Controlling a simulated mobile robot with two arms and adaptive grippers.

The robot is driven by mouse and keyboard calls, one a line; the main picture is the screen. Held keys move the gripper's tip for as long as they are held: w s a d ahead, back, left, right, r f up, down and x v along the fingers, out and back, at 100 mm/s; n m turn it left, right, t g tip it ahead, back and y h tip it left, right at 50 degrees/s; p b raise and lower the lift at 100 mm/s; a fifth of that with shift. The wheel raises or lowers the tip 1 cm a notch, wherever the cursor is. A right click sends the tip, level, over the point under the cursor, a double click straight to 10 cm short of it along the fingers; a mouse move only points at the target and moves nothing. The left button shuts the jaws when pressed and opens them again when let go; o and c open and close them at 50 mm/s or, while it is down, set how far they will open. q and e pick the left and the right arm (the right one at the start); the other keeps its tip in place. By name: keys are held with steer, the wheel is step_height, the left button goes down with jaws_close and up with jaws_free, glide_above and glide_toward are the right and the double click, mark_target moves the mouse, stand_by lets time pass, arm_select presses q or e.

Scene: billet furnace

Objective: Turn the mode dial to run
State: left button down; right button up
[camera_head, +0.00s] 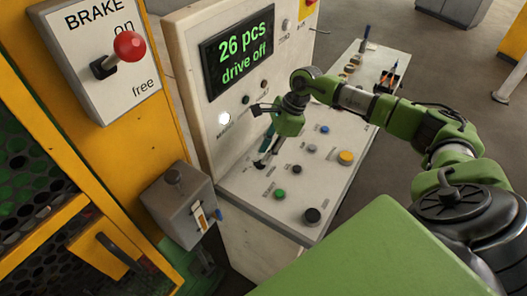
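The mode dial cannot be picked out for certain, as the labels are too small to read. A round black knob (312,215) sits at the near edge of the white console desk (237,190). The display (238,52) reads "26 pcs" and "drive off". My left gripper is not in view.
The desk carries a green button (279,194), a yellow button (345,157) and a blue one (325,129). A brake box with a red-knobbed lever (129,45) and a grey box (178,204) stand at the left. My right arm crosses above the desk's right side.

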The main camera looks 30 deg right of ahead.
steer(key=shift+x, duration=1.15)
jaws_close()
